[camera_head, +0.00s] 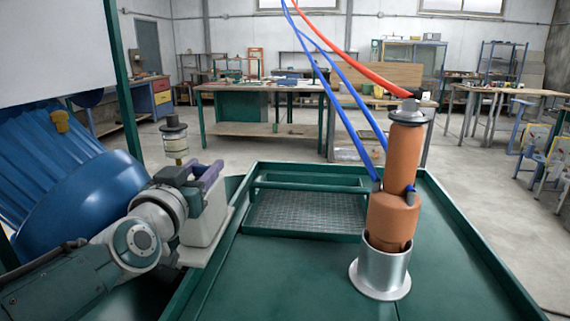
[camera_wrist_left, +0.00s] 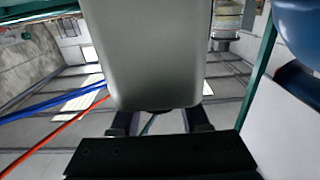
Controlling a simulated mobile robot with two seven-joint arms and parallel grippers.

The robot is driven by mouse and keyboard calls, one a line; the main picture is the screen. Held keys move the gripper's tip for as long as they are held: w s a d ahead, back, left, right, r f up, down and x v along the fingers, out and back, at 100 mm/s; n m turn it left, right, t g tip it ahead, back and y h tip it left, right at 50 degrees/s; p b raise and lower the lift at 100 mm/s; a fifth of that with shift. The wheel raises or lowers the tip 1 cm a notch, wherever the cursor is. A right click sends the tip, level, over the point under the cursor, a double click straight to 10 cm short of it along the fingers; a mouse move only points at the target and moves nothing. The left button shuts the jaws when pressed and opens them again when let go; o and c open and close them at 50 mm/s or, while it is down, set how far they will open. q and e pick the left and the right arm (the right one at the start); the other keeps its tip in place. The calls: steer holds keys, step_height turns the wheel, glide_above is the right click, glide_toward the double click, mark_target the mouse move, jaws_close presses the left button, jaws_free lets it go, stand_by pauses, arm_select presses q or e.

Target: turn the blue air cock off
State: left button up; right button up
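I cannot single out a blue air cock for certain. Two thin blue hoses (camera_head: 350,119) run down to the orange cylindrical tool (camera_head: 401,157), with a small dark fitting (camera_head: 376,185) on its left and another (camera_head: 411,196) on its right. The tool stands upright in a silver flanged cup (camera_head: 382,275). My left gripper (camera_head: 207,173) is at the left, well away from the tool, with purple fingers. In the left wrist view my left gripper (camera_wrist_left: 158,122) shows its fingers apart; a pale grey block hides their tips. My right gripper is out of view.
A jar with a black cap (camera_head: 175,140) stands just behind my left gripper. A large blue drum (camera_head: 80,190) is at the left. A metal mesh tray (camera_head: 306,213) lies at the back.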

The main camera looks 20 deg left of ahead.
arm_select(q)
steer(key=o, duration=0.3)
steer(key=shift+o, duration=0.2)
steer(key=shift+s+d+p, duration=0.1)
steer(key=shift+s+p, duration=0.2)
steer(key=shift+s, duration=0.25)
steer(key=p+v, duration=0.1)
steer(key=v, duration=0.8)
